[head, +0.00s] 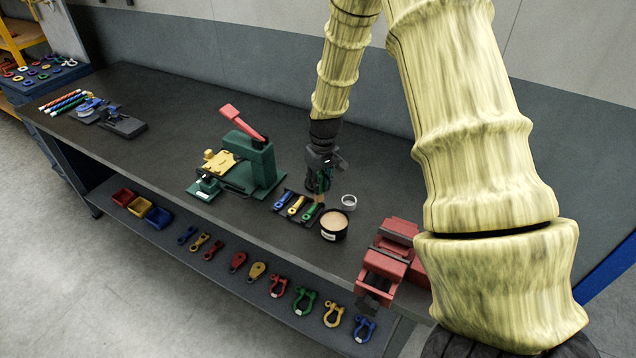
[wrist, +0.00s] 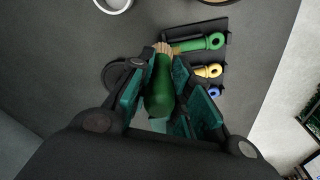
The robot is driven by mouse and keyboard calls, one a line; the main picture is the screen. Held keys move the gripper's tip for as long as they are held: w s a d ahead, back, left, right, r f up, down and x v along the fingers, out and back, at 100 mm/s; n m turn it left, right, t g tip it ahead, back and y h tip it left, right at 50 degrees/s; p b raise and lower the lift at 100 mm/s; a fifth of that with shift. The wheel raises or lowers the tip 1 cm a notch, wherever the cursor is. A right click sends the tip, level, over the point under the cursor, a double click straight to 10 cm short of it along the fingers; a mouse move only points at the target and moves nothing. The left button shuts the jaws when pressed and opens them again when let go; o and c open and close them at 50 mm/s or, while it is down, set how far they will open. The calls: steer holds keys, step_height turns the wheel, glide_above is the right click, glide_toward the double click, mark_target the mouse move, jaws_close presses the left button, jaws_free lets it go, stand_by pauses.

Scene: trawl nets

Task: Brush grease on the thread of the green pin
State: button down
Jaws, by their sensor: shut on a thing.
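My gripper (head: 320,182) is shut on a green-handled brush (wrist: 159,92), which also shows in the wrist view between the finger pads. The brush's pale bristles (wrist: 163,48) point at the left end of the green pin (wrist: 200,43). They overlap the thread end in the picture; I cannot tell whether they touch it. The green pin (head: 311,212) lies on a dark tray beside a yellow pin (head: 296,205) and a blue pin (head: 282,199). An open tin of tan grease (head: 334,221) stands right of the tray.
A white ring (head: 349,201) lies behind the tin. A red vise (head: 388,262) stands at the bench's right front. A green press (head: 250,165) with a red lever stands left of the tray. Several shackles and blocks lie on the lower shelf (head: 215,262). The bench behind the press is clear.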

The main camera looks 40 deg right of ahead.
mark_target(319, 173)
steer(key=shift+r+p, duration=2.2)
steer(key=shift+r, duration=0.85)
steer(key=shift+r+p, duration=1.05)
steer(key=shift+r, duration=0.45)
